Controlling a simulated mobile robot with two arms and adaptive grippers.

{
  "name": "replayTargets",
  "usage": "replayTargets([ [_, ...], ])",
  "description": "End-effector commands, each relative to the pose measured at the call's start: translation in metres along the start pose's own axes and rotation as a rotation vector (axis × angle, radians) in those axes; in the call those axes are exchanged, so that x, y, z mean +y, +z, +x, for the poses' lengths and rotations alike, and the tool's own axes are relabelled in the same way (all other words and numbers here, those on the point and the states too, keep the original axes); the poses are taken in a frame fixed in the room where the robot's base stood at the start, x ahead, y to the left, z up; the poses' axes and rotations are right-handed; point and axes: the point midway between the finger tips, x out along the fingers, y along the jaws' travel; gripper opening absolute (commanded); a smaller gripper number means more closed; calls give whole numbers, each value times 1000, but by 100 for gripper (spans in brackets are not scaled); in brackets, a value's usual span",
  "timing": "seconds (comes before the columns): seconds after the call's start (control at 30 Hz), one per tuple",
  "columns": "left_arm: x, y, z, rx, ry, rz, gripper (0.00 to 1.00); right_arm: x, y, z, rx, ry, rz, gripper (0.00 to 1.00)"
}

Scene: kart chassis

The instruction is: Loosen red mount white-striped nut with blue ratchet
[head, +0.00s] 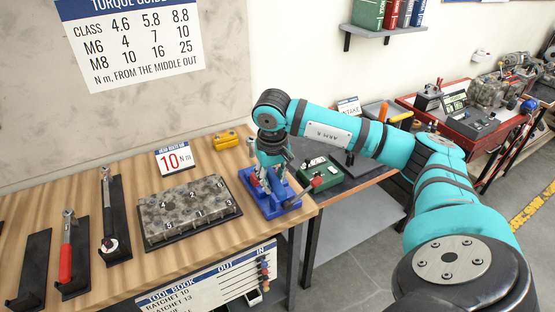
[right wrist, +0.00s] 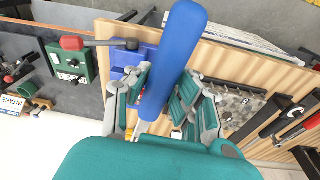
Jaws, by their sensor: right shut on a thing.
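My right gripper (head: 270,180) is over a blue base (head: 283,208) at the right end of the wooden bench, pointing down. In the right wrist view the gripper (right wrist: 158,98) is shut on the thick blue handle of the blue ratchet (right wrist: 180,38). The ratchet's working end is hidden behind the gripper. A red-handled bar (head: 316,183) reaches from the blue base out over a green box (head: 322,171); it also shows in the right wrist view (right wrist: 73,43). My left gripper is out of view.
A grey numbered block (head: 190,211) stands left of the blue base. Black holders further left carry a red-handled wrench (head: 66,258) and another tool (head: 109,242). A yellow object (head: 226,140) and a torque sign (head: 175,158) stand behind.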

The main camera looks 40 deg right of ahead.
Motion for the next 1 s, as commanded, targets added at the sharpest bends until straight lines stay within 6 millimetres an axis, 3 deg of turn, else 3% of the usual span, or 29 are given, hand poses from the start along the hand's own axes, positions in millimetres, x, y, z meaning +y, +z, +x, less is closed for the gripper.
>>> replayTargets([
  [0.17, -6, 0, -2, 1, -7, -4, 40, 12, -8, 0, 10, 8, 18, 0],
  [0.67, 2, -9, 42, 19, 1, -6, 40, 9, 2, 72, 9, 8, 19, 0],
  [0.7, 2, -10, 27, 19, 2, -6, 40, -2, -2, 60, 7, 8, 57, 0],
  [1.0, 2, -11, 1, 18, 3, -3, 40, -48, -12, 59, -6, 46, 328, 0],
])
